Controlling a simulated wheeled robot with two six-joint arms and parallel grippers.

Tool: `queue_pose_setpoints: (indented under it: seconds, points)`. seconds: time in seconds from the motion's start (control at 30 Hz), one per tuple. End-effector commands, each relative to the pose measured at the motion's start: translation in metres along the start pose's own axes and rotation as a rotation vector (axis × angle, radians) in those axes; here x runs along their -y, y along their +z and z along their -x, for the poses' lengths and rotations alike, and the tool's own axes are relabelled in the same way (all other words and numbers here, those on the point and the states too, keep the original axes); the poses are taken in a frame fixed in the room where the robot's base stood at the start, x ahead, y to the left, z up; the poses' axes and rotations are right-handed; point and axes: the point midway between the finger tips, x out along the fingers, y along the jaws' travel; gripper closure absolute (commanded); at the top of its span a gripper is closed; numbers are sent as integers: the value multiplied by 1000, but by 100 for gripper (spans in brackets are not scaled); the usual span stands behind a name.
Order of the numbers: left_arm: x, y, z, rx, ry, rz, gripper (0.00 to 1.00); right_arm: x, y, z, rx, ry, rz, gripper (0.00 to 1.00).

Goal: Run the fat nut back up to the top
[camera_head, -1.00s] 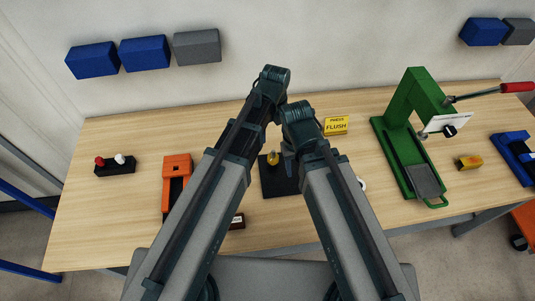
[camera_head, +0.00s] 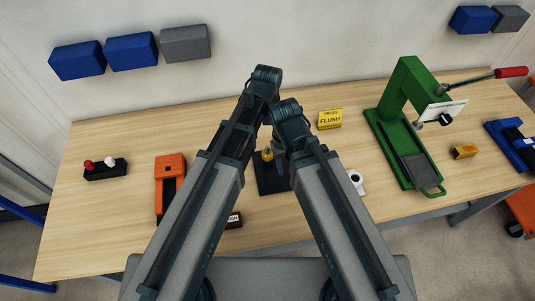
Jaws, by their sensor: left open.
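A yellow, brass-coloured part (camera_head: 267,154) stands upright on a black base plate (camera_head: 272,183) mid-table, in the gap between my arms. It is small and partly covered, so I cannot tell the nut from its post or see its height. My left gripper (camera_head: 275,152) is open close by this part, mostly hidden by my arm links. I cannot tell whether it touches the part. My right arm comes in from the right and its far end lies just right of the part. Its gripper is hidden behind its own links.
A yellow FLUSH sign (camera_head: 330,118) stands behind to the right, and a white roll (camera_head: 356,178) lies right of my right arm. A green press (camera_head: 399,125) and a small yellow block (camera_head: 464,151) are further right. An orange device (camera_head: 169,168) and a black switch box (camera_head: 105,172) are left.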

Motion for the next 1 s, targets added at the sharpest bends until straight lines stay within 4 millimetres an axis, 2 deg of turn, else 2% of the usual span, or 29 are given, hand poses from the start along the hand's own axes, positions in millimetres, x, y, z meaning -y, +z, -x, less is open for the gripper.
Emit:
queue_pose_setpoints:
  seconds: [0.03, 0.7, 0.83, 1.0]
  points:
    - [0, 0, -13, 0, 0, 0, 16, 1, -1, -13, 0, 0, 2, 50]
    - [0, 0, -105, 0, 0, 1, 16, 10, -6, -104, 0, 2, 9, 50]
    - [0, 0, -113, 0, 0, 1, 16, 10, -7, -113, 0, 2, 8, 50]
    - [0, 0, -114, 0, 0, 1, 16, 10, -7, -114, 0, 2, 8, 50]
